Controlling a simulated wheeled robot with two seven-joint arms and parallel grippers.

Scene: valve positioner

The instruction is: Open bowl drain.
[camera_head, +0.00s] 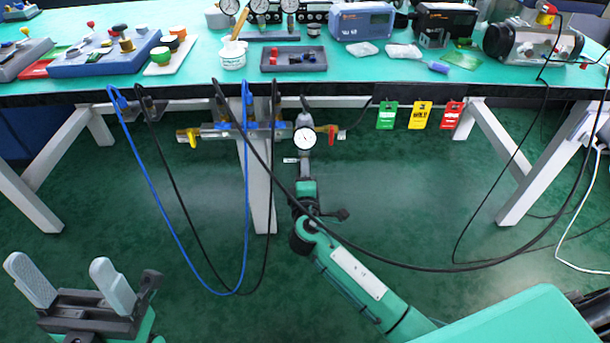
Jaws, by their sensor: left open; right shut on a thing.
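A round white gauge (305,138) sits on the air line assembly under the front edge of the bench. A yellow valve handle (192,137) is at its left and a red valve handle (332,134) is at its right. My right gripper (304,166) reaches up from below, just under the gauge. It is shut on a small part there, apparently the bowl drain, which the fingers mostly hide. The bowl itself cannot be made out clearly. My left gripper (72,278) is open and empty at the lower left, well away from the assembly.
A blue hose (180,240) and black hoses hang in loops below the bench; one black cable passes across my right arm. Green, yellow and red tags (421,115) hang at the right. The bench top (390,67) bears instruments, trays and a white tub.

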